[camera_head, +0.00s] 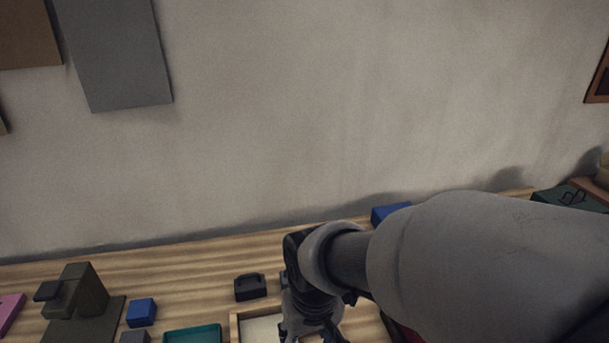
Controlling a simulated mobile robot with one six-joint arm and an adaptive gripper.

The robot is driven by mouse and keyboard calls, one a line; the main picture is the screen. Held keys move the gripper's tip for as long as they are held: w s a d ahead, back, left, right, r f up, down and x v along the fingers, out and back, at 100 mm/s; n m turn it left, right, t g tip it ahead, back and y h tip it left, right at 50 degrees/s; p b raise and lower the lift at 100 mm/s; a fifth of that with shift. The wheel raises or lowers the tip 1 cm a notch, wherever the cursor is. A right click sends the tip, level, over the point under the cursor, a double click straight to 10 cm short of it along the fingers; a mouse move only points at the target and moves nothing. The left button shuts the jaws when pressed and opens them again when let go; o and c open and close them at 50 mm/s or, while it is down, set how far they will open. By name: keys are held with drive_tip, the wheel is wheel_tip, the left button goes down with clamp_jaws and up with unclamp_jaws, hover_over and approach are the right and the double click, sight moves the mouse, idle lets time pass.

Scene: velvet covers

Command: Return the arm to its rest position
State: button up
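My arm reaches in from the lower right and spans the right half of the view, over the wooden table (190,262). My gripper (312,333) is at its far end, pointing down at the bottom edge of the picture, above or beside a wooden-rimmed tray (236,328). The fingertips are cut off or hidden, so I cannot see whether it is open or holds anything.
A black box-like piece (250,287) lies just left of the gripper. A teal tray (193,334), a small blue box (141,312), an olive block stand (83,292) and a pink item (10,309) are farther left. A blue box (390,212) sits behind my arm. A wall closes the back.

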drive_tip(key=s+d+r+m+t, duration=0.3)
drive_tip(key=s+d+r, duration=0.7)
drive_tip(key=d, duration=0.3)
drive_tip(key=shift+s+d+r+h, duration=0.25)
drive_tip(key=shift+s+d+h, duration=0.1)
drive_tip(key=shift+s, duration=0.1)
